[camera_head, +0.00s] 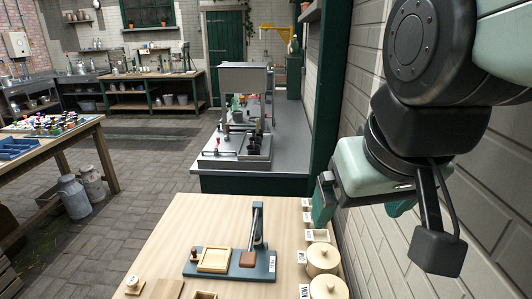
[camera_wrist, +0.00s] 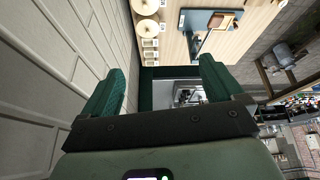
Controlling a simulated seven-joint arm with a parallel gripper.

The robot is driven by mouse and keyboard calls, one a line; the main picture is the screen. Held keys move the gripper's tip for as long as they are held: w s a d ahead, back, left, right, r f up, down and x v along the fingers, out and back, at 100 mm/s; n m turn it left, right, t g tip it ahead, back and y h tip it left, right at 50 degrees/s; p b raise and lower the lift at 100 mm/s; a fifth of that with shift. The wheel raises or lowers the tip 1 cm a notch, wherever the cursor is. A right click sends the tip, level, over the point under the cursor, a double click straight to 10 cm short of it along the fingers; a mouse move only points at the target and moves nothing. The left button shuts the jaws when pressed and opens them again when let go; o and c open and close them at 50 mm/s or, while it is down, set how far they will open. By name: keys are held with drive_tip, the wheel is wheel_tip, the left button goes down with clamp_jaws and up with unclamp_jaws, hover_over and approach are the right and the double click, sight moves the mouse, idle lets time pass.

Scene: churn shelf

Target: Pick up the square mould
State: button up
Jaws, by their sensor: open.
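A pale wooden square frame (camera_head: 214,260) lies on a blue-grey board with an upright lever (camera_head: 258,225). It looks like the square mould. In the wrist view the frame (camera_wrist: 222,21) shows small near the top, on the blue board (camera_wrist: 206,45). My gripper (camera_wrist: 162,68) is open and empty, its green fingers wide apart. In the head view it hangs right of the table, beside the wall, well away from the frame.
Round lidded wooden pots (camera_head: 322,259) and small labelled pieces line the table's right edge. A small wooden knob piece (camera_head: 133,285) stands at front left. A grey counter (camera_head: 285,150) with equipment lies behind. The brick wall (camera_head: 375,260) is close on the right.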

drive_tip(key=w+a+f+n+g, duration=0.3)
drive_tip(key=w+a+f+n, duration=0.7)
drive_tip(key=w+a+f, duration=0.6)
drive_tip(key=s+a+f+n+g, duration=0.1)
drive_tip(key=s+a+f+n, duration=0.15)
drive_tip(key=a+f, duration=0.6)
drive_tip(key=s+a+f+n+g, duration=0.1)
drive_tip(key=s+a+f+n, duration=0.3)
drive_tip(key=f, duration=0.7)
drive_tip(key=shift+m, duration=0.75)
drive_tip(key=f, duration=0.2)
drive_tip(key=w+f, duration=0.1)
drive_tip(key=f, duration=0.2)
drive_tip(key=w+d+f, duration=0.1)
drive_tip(key=f, duration=0.1)
drive_tip(key=shift+w+f, duration=0.2)
drive_tip(key=shift+f, duration=0.2)
drive_tip(key=c, duration=1)
